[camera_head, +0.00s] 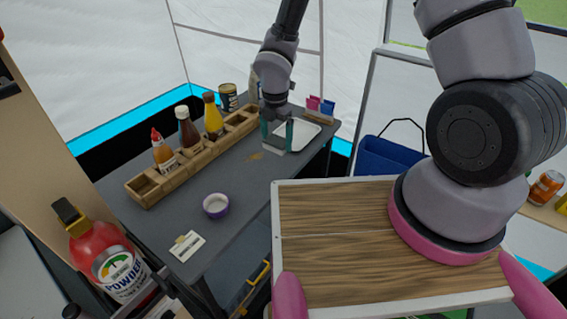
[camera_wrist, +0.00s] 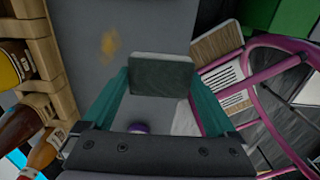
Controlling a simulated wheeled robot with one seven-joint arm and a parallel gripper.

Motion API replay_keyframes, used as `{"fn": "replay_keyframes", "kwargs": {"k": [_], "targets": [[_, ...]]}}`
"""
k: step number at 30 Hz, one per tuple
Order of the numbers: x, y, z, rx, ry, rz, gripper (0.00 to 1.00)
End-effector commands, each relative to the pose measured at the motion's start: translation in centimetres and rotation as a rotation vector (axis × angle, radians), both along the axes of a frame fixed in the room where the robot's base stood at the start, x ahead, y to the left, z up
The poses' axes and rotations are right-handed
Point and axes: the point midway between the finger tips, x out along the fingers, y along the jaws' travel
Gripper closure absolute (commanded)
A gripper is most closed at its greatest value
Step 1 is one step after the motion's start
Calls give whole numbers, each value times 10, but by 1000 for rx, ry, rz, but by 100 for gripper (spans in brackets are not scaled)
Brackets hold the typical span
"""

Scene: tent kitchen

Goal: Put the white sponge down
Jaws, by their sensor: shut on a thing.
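The white sponge (camera_head: 274,146) is held between the teal fingertips of my gripper (camera_head: 277,136), over the far part of the grey table (camera_head: 165,212). A brown stain (camera_head: 255,155) lies on the table just left of the sponge. It also shows in the wrist view (camera_wrist: 108,45).
A wooden rack (camera_head: 190,162) with several sauce bottles runs along the table's left side. A white tray (camera_head: 308,129) lies close behind the gripper. A purple bowl (camera_head: 215,206) and a white card (camera_head: 187,246) are nearer. Bare table lies between the bowl and gripper.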

Motion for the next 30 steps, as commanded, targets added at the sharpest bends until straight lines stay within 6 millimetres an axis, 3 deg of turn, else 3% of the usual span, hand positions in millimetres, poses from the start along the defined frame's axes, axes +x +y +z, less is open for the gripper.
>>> {"fn": "replay_keyframes", "kwargs": {"k": [6,11,18,29,30], "targets": [[-1,0,-39,-2,2,1,78],[0,0,-50,-2,1,-2,78],[0,0,-82,-2,2,-4,78],[0,0,-86,0,0,-4,78],[0,0,-86,0,0,-3,0]]}}
